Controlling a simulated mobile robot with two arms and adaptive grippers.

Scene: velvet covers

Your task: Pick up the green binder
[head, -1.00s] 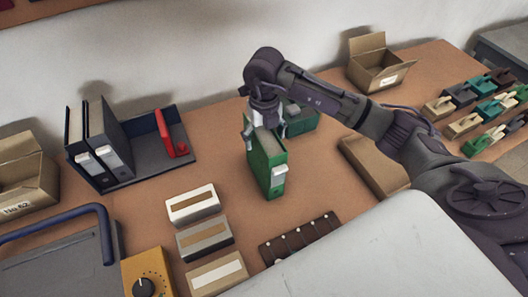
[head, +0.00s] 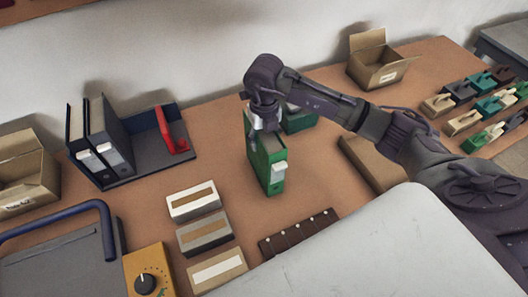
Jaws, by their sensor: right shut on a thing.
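The green binder (head: 265,160) stands upright near the middle of the brown table, its spine with a pale label turned to the front right. My right gripper (head: 266,122) reaches down from above and is shut on the binder's upper back part. The fingers partly hide the binder's top. I cannot tell any clear gap between the binder and the table. My left gripper is not in view.
A dark holder (head: 150,150) with dark binders and a red bookend (head: 172,135) stands left. Several label boxes (head: 205,235) lie in front. A green box (head: 299,119) sits close behind the binder, a cardboard box (head: 378,65) at the back. Bare table lies right of the binder.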

